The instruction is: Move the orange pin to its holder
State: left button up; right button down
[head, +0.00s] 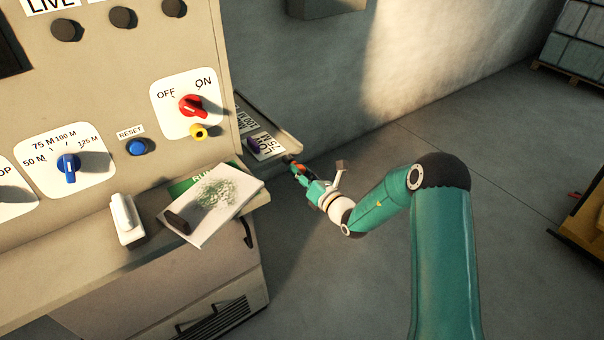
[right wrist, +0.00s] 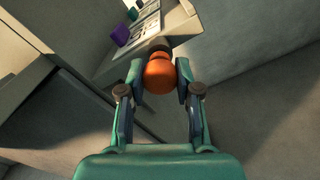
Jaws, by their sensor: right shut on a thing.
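The orange pin (right wrist: 160,76) has a round orange head, seen large in the right wrist view. My right gripper (right wrist: 158,84) is shut on it, one finger on each side of the head. In the head view the same gripper (head: 297,168) is at the near right end of a narrow side shelf (head: 283,138), and only a little orange shows between its fingers. The shelf carries white printed labels and a purple piece (head: 254,145), which also shows in the right wrist view (right wrist: 120,36). Whether the pin touches the shelf cannot be told. My left gripper is out of view.
The control panel (head: 130,90) has a red OFF/ON knob (head: 192,105), a yellow piece (head: 198,131), a blue reset button (head: 137,147) and a blue dial (head: 68,166). A white board (head: 236,205) lies on the ledge.

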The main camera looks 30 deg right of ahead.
jog(key=shift+w, duration=0.45)
jog(key=c, duration=0.7)
grip_release()
jog(key=s, duration=0.8)
jog(key=s+d, duration=0.1)
jog(key=s, duration=0.3)
jog(key=shift+f, duration=0.1)
